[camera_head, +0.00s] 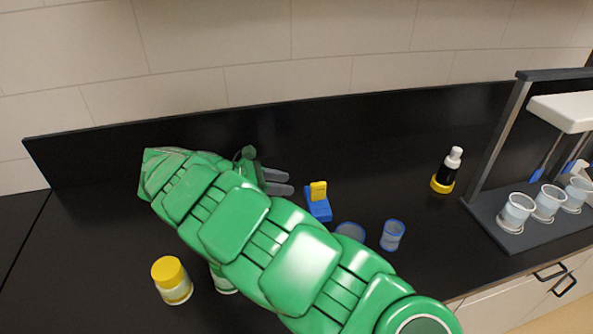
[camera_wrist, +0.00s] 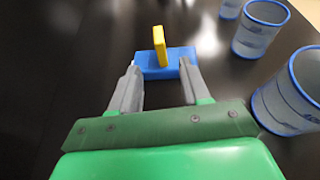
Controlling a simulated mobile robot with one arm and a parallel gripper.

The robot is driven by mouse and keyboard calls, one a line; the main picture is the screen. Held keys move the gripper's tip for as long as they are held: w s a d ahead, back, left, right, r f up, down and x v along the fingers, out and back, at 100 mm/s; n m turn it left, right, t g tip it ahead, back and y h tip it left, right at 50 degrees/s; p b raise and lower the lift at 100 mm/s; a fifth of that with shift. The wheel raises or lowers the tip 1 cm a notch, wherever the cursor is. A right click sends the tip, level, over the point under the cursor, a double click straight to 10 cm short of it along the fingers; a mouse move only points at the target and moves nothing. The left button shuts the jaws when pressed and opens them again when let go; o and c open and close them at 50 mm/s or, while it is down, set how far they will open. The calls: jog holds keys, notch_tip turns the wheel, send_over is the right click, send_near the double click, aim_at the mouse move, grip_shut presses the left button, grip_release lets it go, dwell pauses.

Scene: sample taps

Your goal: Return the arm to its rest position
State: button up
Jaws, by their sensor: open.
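My green arm stretches across the head view from the lower right to the upper left. My gripper (camera_head: 281,182) is at its far end, over the black counter (camera_head: 90,240). In the wrist view my gripper (camera_wrist: 160,80) has its two grey fingers spread, with nothing between them. A blue block with an upright yellow piece (camera_head: 318,203) stands on the counter just right of the fingertips. In the wrist view the blue block (camera_wrist: 178,58) and its yellow piece (camera_wrist: 159,46) show just beyond the fingertips. I cannot tell whether a finger touches it.
Blue-rimmed cups (camera_head: 392,235) stand right of the block; one is partly hidden by my arm. A yellow-lidded jar (camera_head: 172,280) stands at left. A rack (camera_head: 510,237) with several cups stands at far right. A wall backs the counter.

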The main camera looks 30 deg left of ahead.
jog(key=w+d+r+m+g+h, duration=0.15)
jog(key=w+d+r+m, duration=0.25)
jog(key=d, duration=0.6)
jog(key=w+d+r+m+g+y, duration=0.1)
jog(key=w+d+r+m+g, duration=0.25)
jog(key=d, duration=0.65)
jog(key=s+d+r+m+g+y, duration=0.15)
jog(key=d+m, duration=0.25)
jog(key=d, duration=0.5)
jog(key=s+d+r+m+g+y, duration=0.1)
jog(key=d+r+m+g, duration=0.25)
jog(key=d, duration=0.55)
jog(key=s+d+m+y, duration=0.2)
jog(key=s+d+m, duration=0.2)
jog(key=s+d, duration=0.15)
jog(key=s+d+f+m+y, duration=0.1)
jog(key=s+d+m+y, duration=0.1)
jog(key=s, duration=0.7)
jog(key=s+d+f+m+g+y, duration=0.1)
jog(key=s+d+f+m, duration=0.1)
jog(key=s, duration=0.7)
jog(key=s+d+f+m+y, duration=0.1)
jog(key=s+d+m, duration=0.3)
jog(key=s, duration=0.5)
jog(key=shift+d+f+y, duration=0.2)
jog(key=shift+d+y, duration=0.05)
jog(key=shift+y, duration=0.55)
